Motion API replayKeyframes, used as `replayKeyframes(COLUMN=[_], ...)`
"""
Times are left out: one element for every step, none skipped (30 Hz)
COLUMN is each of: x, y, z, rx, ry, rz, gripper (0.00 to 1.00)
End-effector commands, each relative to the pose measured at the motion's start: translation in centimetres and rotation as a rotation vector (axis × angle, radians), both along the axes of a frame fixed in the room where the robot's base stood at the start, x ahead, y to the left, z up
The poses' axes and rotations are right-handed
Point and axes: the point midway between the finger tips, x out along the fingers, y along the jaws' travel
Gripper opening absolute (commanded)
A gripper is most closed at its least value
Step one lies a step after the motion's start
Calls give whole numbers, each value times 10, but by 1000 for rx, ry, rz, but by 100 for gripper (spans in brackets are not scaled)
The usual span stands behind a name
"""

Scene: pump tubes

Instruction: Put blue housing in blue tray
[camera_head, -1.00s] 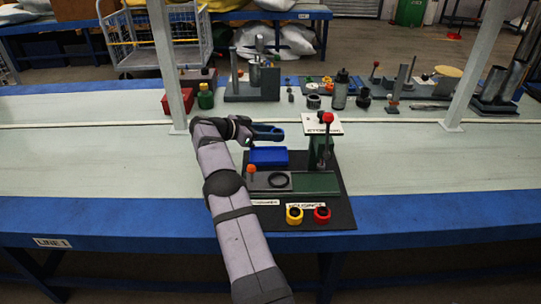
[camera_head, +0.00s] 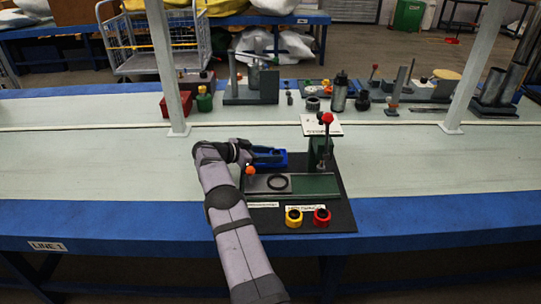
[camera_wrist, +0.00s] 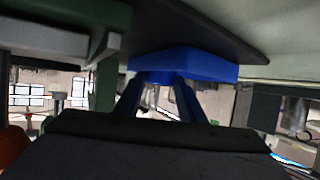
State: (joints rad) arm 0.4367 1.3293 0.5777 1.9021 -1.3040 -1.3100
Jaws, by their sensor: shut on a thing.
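The blue tray (camera_head: 272,167) lies on the dark mat at the left of the green stand. My gripper (camera_head: 276,154) is low over the tray, reaching in from the left. In the wrist view the tray (camera_wrist: 195,62) is at the top centre, right beyond the fingertips (camera_wrist: 160,82). The gripper is shut on the blue housing (camera_wrist: 158,77), of which only a small blue part shows between the fingertips. The housing is hidden in the head view. I cannot tell whether it touches the tray floor.
A green stand with a red-knobbed lever (camera_head: 326,118) rises at right.

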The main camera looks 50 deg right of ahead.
Motion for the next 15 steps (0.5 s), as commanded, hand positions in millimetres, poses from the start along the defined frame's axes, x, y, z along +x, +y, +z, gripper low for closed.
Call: replayKeyframes(x=[0, 0, 0, 0, 0, 0, 0, 0, 0, 0, 0, 0, 0, 0, 0], y=[0, 0, 0, 0, 0, 0, 0, 0, 0, 0, 0, 0, 0, 0, 0], z=[1, 1, 1, 1, 1, 0, -1, -2, -3, -3, -3, -3, -3, -3, -3], rx=[-1, -1, -1, -1, -1, -1, -1, -1, -1, 0, 0, 0, 0, 0, 0], ry=[-1, -1, -1, -1, 0, 0, 0, 0, 0, 0, 0, 0, 0, 0, 0], rz=[1, 0, 0, 0, 0, 0, 0, 0, 0, 0, 0, 0, 0, 0, 0], gripper=[12, 12, 12, 12, 12, 12, 12, 12, 12, 43, 44, 44, 44, 44, 44])
